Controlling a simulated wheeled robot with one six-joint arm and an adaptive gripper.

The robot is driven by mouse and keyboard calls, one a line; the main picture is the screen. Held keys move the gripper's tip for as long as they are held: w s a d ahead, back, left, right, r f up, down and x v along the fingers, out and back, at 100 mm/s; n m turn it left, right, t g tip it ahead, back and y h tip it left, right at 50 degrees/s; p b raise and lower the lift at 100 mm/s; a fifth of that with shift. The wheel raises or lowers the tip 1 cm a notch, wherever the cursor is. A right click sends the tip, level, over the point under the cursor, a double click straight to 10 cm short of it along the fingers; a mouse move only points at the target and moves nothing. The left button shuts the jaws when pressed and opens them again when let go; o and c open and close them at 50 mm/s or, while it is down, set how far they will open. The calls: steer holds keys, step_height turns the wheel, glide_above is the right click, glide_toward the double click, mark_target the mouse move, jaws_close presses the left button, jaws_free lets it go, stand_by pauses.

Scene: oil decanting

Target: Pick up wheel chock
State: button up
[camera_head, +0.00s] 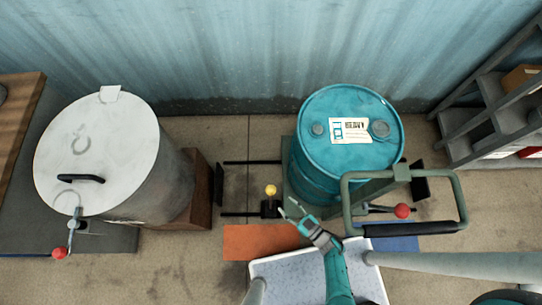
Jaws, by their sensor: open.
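A small black block with a yellow ball knob on top, which looks like the wheel chock (269,208), stands on the concrete floor left of the blue drum's cradle. My gripper (288,207) is just right of it in the picture, with its fingers spread and pointing up-left toward it. The jaws are open and nothing is between them. A small gap shows between the fingertips and the block; the height difference is hard to judge from above.
A blue drum (350,160) stands on a green wheeled frame with a handle (462,200). A grey lidded tank (97,150) with a red-knobbed tap is at left. An orange mat (262,242) lies below the block.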

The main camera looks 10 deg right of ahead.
steer(key=shift+x, duration=1.8)
steer(key=shift+a, duration=0.15)
steer(key=shift+x, duration=2.5)
steer(key=shift+s+a+f, duration=0.1)
jaws_close()
